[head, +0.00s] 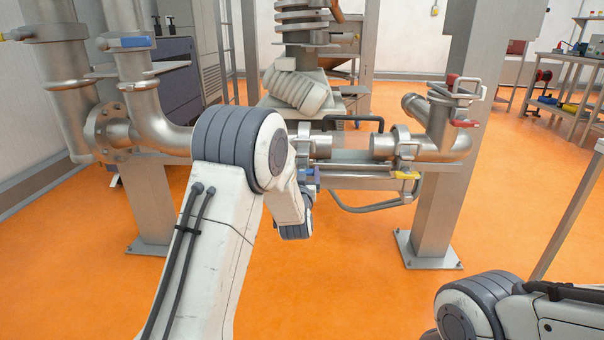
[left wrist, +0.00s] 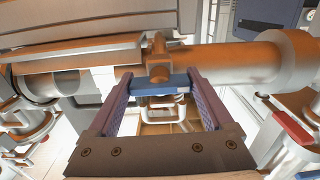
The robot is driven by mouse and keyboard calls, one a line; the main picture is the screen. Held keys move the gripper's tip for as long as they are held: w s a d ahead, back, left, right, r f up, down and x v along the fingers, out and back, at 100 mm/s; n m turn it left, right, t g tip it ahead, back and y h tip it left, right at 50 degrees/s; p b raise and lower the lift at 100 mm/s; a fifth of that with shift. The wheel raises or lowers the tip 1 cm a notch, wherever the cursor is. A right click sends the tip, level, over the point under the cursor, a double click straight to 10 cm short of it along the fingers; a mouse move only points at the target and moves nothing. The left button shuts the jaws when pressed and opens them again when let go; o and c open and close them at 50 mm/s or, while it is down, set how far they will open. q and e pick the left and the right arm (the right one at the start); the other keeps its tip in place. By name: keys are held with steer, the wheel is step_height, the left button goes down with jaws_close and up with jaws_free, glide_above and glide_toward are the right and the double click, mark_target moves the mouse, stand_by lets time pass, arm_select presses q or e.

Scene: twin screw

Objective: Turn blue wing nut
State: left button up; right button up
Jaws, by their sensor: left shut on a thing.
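The blue wing nut (left wrist: 168,84) is a flat blue bar on a pipe clamp in the left wrist view. My left gripper (left wrist: 161,78) has one finger at each end of the bar and is shut on it. In the head view a bit of blue, seemingly the wing nut (head: 309,176), shows just right of my left arm, below the pipe. My left arm hides most of that gripper there. My right gripper is out of view; only part of the right arm shows at the lower right.
A horizontal steel pipe (head: 343,146) runs behind the left arm. A yellow wing nut (head: 405,175) sits on a clamp to the right, with red handles (head: 465,123) on the pipe beyond. A thick post (head: 440,207) stands on the right. Orange floor in front is clear.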

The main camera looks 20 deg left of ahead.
arm_select(q)
steer(key=o, duration=1.1)
steer(key=shift+o, duration=0.2)
steer(key=shift+s, duration=0.1)
steer(key=p+v, duration=0.2)
steer(key=v, duration=0.8)
steer(key=shift+s, duration=0.15)
